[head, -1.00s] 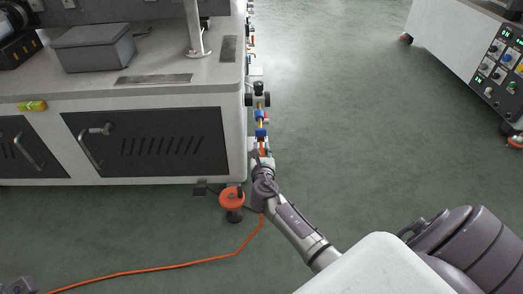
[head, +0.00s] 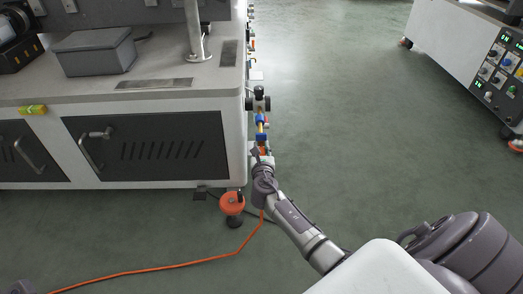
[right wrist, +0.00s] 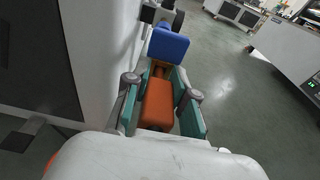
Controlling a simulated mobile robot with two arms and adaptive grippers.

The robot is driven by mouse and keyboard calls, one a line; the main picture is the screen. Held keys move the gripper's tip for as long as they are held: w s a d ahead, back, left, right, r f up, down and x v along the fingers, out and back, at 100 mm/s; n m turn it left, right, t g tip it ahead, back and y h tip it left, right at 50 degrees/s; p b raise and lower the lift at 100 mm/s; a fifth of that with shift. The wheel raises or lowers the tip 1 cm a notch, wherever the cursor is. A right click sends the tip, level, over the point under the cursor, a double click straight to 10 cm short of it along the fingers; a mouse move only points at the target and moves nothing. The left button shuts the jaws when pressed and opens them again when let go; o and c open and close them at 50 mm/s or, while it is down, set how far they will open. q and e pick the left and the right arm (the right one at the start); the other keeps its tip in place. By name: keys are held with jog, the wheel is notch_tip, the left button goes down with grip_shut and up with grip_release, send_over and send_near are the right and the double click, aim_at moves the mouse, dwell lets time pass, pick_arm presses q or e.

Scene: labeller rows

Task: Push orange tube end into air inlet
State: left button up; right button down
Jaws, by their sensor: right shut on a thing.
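My right gripper (head: 262,155) is shut on the orange tube end at the cabinet's right corner. In the right wrist view the orange end (right wrist: 158,103) sits between the two teal finger pads (right wrist: 159,104). A blue fitting (right wrist: 168,45) lies straight beyond it, in line with it. I cannot tell whether the tube end is in the inlet or just short of it. In the head view the blue fitting (head: 261,119) is just above the gripper. The orange tube (head: 150,270) runs from below the gripper along the floor to the left. My left gripper is not recognisable in any view.
The white machine cabinet (head: 234,140) stands close to the left of my gripper. An orange-topped foot (head: 232,203) is under its corner. A dark grey part shows at the bottom left corner. Open green floor (head: 350,110) lies right; another cabinet (head: 450,50) stands far right.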

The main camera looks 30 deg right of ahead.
jog(key=c, duration=0.9)
grip_release()
jog(key=v, duration=1.2)
